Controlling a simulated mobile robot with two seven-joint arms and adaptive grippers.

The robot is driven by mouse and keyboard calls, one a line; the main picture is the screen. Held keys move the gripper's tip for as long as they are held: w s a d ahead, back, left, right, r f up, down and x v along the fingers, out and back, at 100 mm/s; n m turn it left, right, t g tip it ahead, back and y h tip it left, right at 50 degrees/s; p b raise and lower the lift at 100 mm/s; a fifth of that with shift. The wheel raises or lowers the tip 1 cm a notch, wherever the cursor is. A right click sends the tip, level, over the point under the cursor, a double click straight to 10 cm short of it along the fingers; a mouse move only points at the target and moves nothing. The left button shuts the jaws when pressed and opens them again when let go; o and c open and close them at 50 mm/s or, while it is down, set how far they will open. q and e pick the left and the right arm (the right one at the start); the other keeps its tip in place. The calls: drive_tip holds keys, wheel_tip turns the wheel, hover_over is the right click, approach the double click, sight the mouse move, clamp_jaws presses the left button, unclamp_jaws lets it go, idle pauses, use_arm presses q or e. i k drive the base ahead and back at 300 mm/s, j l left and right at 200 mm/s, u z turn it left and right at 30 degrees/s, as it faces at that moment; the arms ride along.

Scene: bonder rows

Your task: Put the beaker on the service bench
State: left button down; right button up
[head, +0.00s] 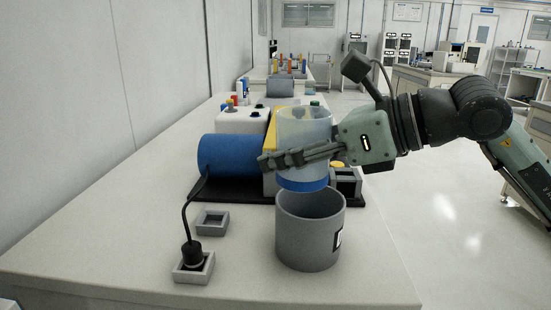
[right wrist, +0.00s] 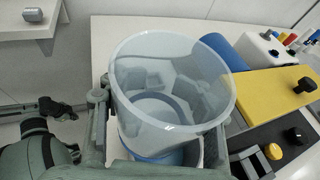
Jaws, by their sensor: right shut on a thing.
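The clear beaker (head: 305,125) with a blue base is upright in my right gripper (head: 285,160), whose dark fingers are shut on it. In the right wrist view I look into the beaker (right wrist: 170,75) from above its rim. In the head view its blue base shows just above the opening of a grey round pot (head: 310,235). The exact gap and depth are unclear. The pot stands on a long pale bench (head: 110,235); no label shows whether this is the service bench. A dark arm part, seemingly my left gripper (right wrist: 60,109), shows small in the right wrist view.
Behind the pot, a machine with a blue cylinder (head: 228,155) and yellow plate (right wrist: 265,95) stands on a black base. Two small grey square sockets (head: 212,222) lie left of the pot; one holds a black corded plug (head: 192,252). The bench's front left is clear.

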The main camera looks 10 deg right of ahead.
sight(360, 235)
drive_tip(key=k+l, duration=0.2)
drive_tip(key=l, duration=0.2)
drive_tip(key=k+l, duration=0.2)
drive_tip(key=l, duration=0.15)
drive_tip(key=k+l, duration=0.2)
drive_tip(key=l, duration=0.2)
